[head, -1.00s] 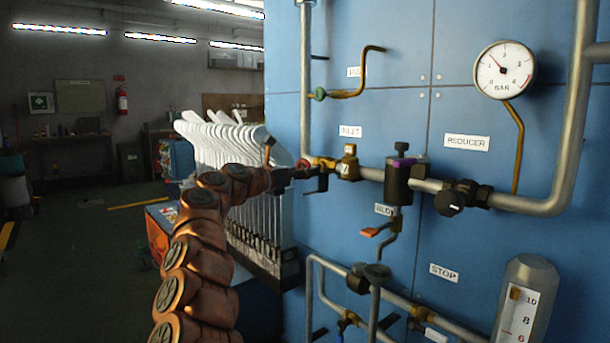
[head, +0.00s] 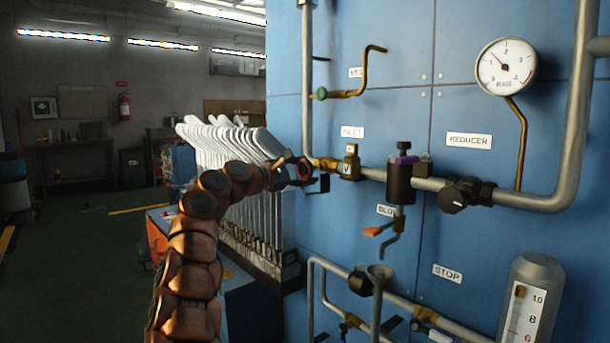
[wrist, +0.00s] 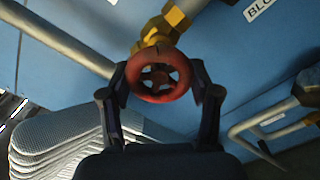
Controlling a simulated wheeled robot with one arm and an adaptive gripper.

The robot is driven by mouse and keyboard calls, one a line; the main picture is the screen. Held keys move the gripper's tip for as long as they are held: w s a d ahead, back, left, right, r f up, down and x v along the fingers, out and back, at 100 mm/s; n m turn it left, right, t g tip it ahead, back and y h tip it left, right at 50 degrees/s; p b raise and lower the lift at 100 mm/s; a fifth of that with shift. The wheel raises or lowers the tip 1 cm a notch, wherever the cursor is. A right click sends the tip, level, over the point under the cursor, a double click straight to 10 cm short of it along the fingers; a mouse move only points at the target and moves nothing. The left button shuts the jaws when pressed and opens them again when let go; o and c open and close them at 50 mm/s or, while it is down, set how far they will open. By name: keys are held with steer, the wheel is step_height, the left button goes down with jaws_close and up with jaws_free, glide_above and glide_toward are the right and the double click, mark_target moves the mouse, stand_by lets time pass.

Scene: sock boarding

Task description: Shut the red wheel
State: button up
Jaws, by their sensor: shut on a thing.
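The red wheel (wrist: 160,75) is a small spoked handwheel on a brass valve (wrist: 163,28) in the wrist view. In the head view the red wheel (head: 303,170) is partly hidden by my gripper, beside the brass fitting at the INLET label. My gripper (wrist: 161,88) has one finger on each side of the wheel and is shut on its rim. In the head view my gripper (head: 293,172) reaches the wheel from the left.
A pressure gauge (head: 506,66), a black reducer knob (head: 455,195) and an orange-handled blow valve (head: 378,230) sit to the right on the blue panel (head: 400,120).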

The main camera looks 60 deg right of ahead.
steer(key=m, duration=0.5)
steer(key=shift+d+r+b, duration=0.1)
steer(key=shift+b, duration=0.25)
steer(key=shift+s+r+m, duration=0.1)
steer(key=shift+m, duration=1.6)
steer(key=o, duration=1.2)
steer(key=shift+c, duration=0.2)
steer(key=shift+w+a, duration=0.25)
steer(key=shift+a, duration=0.05)
steer(key=v, duration=1.1)
steer(key=shift+a, duration=0.25)
steer(key=shift+w+r, duration=0.1)
steer(key=shift+r, duration=0.05)
